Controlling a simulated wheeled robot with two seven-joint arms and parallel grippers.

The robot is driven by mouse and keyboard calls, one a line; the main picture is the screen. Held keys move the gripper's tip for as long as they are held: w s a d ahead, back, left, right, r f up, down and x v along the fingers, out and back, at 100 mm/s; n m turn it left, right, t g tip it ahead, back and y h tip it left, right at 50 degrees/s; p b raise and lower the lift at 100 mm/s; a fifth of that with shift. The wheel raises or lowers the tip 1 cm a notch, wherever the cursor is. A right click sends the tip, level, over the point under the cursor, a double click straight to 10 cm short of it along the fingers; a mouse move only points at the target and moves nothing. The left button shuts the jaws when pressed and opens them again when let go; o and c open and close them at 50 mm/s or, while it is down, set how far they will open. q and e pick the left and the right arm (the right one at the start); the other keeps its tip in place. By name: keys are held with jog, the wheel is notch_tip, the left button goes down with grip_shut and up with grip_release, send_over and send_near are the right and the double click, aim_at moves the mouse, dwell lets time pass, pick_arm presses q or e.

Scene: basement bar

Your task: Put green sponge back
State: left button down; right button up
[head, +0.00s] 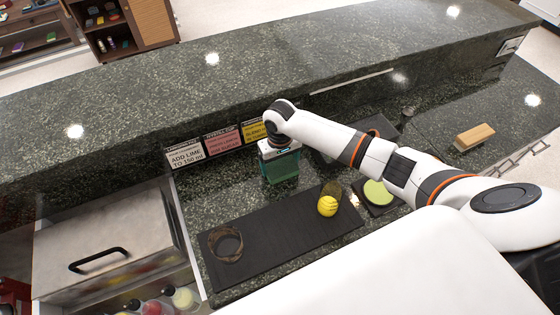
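My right gripper (280,152) points down over the counter, in front of the label cards. A dark green, block-like thing (281,170) shows directly below it. I cannot tell whether the fingers are closed on that block, as they are not clearly visible. A round, flat, light green pad (377,192), which looks like a sponge, lies in a black square holder (376,209), to the right of the gripper and partly beside my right arm. I cannot tell which of these two green things is the green sponge. My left gripper is not in view.
A black mat (280,239) holds a brown ring (226,243) and a yellow lemon-like ball (327,206). Label cards (222,141) stand against the raised granite ledge (230,85). A wooden block (474,136) lies at right. A lidded metal bin (105,245) and bottles (181,297) are at left.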

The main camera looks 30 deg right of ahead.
aim_at(280, 164)
jog(key=shift+o, duration=1.1)
jog(key=shift+r, duration=0.1)
notch_tip(280, 164, up, 12)
jog(key=b, duration=0.1)
jog(key=shift+b, duration=0.3)
